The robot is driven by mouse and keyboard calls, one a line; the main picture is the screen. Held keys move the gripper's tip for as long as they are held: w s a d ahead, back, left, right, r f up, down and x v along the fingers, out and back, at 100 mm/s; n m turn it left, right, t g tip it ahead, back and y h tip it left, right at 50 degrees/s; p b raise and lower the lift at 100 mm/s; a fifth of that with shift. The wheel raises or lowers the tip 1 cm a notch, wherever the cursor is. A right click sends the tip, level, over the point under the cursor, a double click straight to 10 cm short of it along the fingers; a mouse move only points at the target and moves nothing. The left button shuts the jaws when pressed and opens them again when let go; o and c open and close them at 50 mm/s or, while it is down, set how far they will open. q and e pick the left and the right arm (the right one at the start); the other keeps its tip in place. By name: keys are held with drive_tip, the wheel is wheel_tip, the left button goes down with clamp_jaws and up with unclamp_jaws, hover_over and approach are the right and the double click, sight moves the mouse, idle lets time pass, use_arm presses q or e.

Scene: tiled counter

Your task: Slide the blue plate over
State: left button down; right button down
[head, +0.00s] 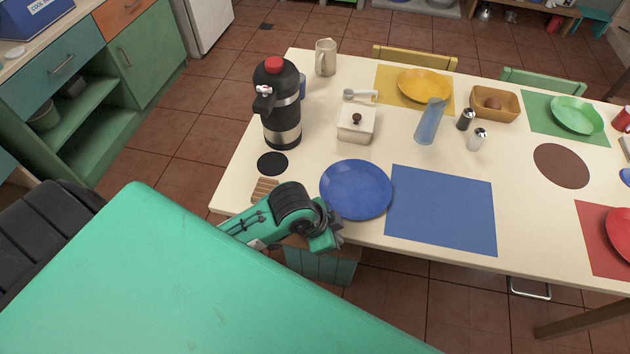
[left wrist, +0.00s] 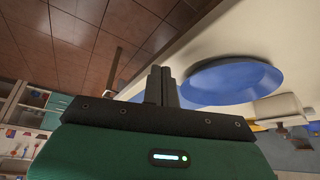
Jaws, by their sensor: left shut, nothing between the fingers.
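The blue plate (head: 356,189) lies on the cream table, just left of the blue placemat (head: 442,211), with its right rim at the mat's left edge. My left gripper (head: 334,236) is at the table's front edge, close to the plate's lower left rim. In the left wrist view its fingers (left wrist: 161,86) are together with nothing between them. The plate (left wrist: 232,80) shows there just right of the fingertips; whether they touch it I cannot tell. My right gripper is in neither view.
A black flask (head: 277,105) with a red top, a white lidded box (head: 356,123) and a blue glass (head: 430,121) stand behind the plate. A black coaster (head: 272,163) lies to its left. The blue mat is bare.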

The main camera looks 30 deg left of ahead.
sight(408, 203)
use_arm(q)
drive_tip(key=w+a+m, duration=0.1)
drive_tip(key=w, duration=0.1)
drive_tip(key=w+a+m+g, duration=0.1)
drive_tip(key=w, duration=0.1)
drive_tip(key=w+a+m, duration=0.2)
drive_tip(key=w, duration=0.1)
drive_tip(key=shift+w+r+g, duration=0.1)
drive_tip(key=shift+r+g, duration=0.05)
drive_tip(key=shift+g, duration=0.25)
drive_tip(key=w+a+r, duration=0.2)
drive_tip(key=w+a, duration=0.1)
drive_tip(key=a, duration=0.3)
drive_tip(key=w+a+r, duration=0.2)
drive_tip(key=w+a, duration=0.1)
drive_tip(key=a, duration=0.3)
drive_tip(key=shift+g+y, duration=0.3)
drive_tip(key=shift+y, duration=0.1)
drive_tip(key=p+x, duration=0.1)
drive_tip(key=x, duration=0.9)
drive_tip(key=shift+w+f, duration=0.1)
